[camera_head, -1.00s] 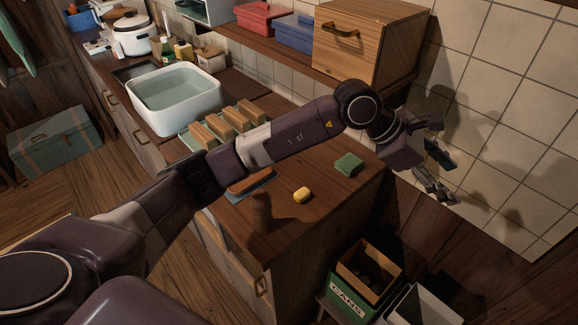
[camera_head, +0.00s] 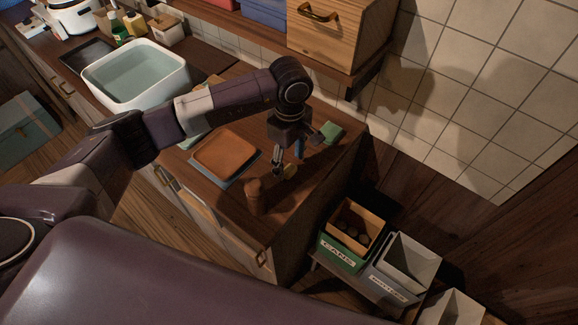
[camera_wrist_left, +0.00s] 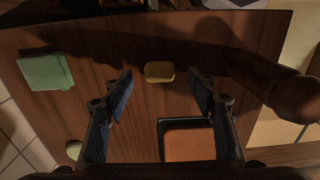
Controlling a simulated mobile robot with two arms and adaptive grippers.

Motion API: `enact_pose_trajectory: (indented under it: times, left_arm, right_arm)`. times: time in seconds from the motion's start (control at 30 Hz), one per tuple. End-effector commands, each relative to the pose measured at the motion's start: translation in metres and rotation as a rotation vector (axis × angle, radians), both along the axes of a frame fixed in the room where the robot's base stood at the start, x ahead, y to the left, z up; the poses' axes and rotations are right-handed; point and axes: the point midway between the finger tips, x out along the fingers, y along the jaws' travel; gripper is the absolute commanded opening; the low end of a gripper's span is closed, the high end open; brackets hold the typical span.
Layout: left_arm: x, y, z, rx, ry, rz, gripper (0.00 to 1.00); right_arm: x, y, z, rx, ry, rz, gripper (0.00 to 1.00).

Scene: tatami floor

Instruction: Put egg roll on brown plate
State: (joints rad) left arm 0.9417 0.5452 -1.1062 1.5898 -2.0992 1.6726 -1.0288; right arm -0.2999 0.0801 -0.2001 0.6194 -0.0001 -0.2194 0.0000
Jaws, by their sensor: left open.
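The egg roll (camera_head: 289,172) is a small yellow piece lying on the wooden counter. It also shows in the left wrist view (camera_wrist_left: 159,72), between and just beyond my fingertips. The brown plate (camera_head: 225,153) is square and orange-brown, on a dark tray left of the egg roll. Part of the plate shows low in the wrist view (camera_wrist_left: 190,143). My left gripper (camera_head: 287,156) points down above the egg roll, open and empty; its fingers (camera_wrist_left: 160,78) stand apart on either side. The fingers partly cover the egg roll in the head view. My right gripper is not in view.
A brown upright cylinder (camera_head: 254,197) stands near the counter's front edge, close to the gripper. A green block (camera_head: 331,132) lies behind right. A white basin (camera_head: 135,101) is at the left. Bins, one labelled CANS (camera_head: 340,248), stand below the counter's right end.

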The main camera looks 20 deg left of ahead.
Motion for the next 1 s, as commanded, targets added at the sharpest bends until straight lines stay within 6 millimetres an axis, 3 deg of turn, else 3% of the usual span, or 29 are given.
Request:
enact_pose_trajectory:
  times: [0.03, 0.2, 0.43, 0.8, 1.0]
  left_arm:
    - [-0.001, 0.001, -0.005, -0.001, 0.004, 0.001, 0.53]
    - [0.0, 0.0, -0.023, -0.002, 0.001, 0.0, 0.53]
    - [0.001, 0.0, -0.025, -0.003, -0.001, -0.001, 0.53]
    - [0.001, 0.0, -0.025, -0.003, -0.001, 0.0, 0.14]
    - [0.001, 0.0, -0.024, -0.003, -0.001, 0.0, 0.1]
  right_arm:
    - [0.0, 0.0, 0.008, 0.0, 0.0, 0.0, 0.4]
    - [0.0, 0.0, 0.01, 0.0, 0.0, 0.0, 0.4]
    - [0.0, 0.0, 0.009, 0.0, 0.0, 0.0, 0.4]
    - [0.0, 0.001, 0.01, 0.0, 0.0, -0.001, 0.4]
    - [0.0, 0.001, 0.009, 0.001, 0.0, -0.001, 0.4]
